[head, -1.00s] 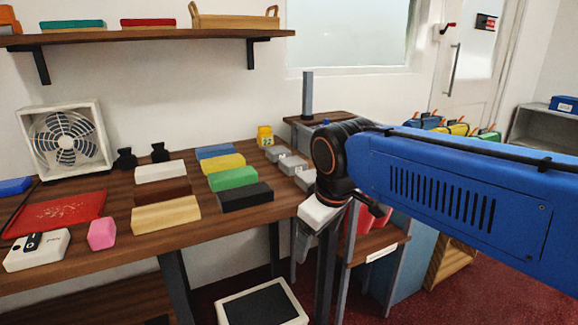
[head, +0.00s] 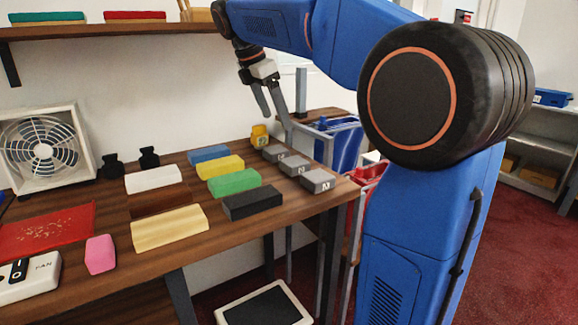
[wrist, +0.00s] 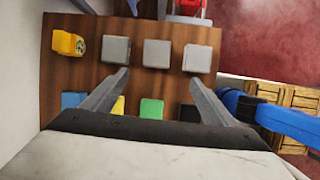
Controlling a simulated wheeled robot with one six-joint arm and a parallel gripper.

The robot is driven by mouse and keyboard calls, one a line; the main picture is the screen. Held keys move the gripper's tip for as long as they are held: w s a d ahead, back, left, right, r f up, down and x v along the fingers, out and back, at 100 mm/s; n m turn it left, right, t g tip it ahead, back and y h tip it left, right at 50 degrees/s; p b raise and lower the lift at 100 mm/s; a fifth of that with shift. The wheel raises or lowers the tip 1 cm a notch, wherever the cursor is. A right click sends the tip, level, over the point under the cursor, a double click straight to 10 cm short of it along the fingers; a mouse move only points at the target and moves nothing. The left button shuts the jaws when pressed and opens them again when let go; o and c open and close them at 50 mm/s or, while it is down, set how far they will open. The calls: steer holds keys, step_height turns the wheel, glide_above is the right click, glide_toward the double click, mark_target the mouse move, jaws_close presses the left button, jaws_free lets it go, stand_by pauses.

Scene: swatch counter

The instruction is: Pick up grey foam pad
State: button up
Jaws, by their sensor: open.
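Three small grey blocks stand in a row at the right end of the wooden counter: a far one (head: 275,153), a middle one (head: 294,165) and a near one (head: 317,181) with a dark letter on its front. Any of them could be the grey foam pad; I cannot tell which. In the wrist view they form a row, left (wrist: 116,49), middle (wrist: 156,52) and right (wrist: 198,58). My gripper (head: 279,125) is open and empty, fingers pointing down, above the counter's back right. In the wrist view its fingertips (wrist: 159,75) lie just below the row, either side of the middle block.
A yellow container (head: 260,136) stands behind the grey blocks. Blue (head: 209,154), yellow (head: 221,167), green (head: 234,182) and black (head: 252,203) blocks lie to their left. The counter (head: 290,215) ends just right of the near grey block. A shelf (head: 110,31) hangs above.

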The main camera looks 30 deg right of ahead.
steer(key=w, duration=0.1)
glide_toward(294, 161)
steer(key=f, duration=0.2)
steer(key=shift+w+d+f+n, duration=0.2)
steer(key=shift+d+f+n, duration=0.1)
steer(key=shift+d, duration=0.05)
steer(key=shift+d+x, duration=0.2)
steer(key=shift+x, duration=2.75)
steer(key=shift+s+r, duration=0.1)
steer(key=c, duration=1.1)
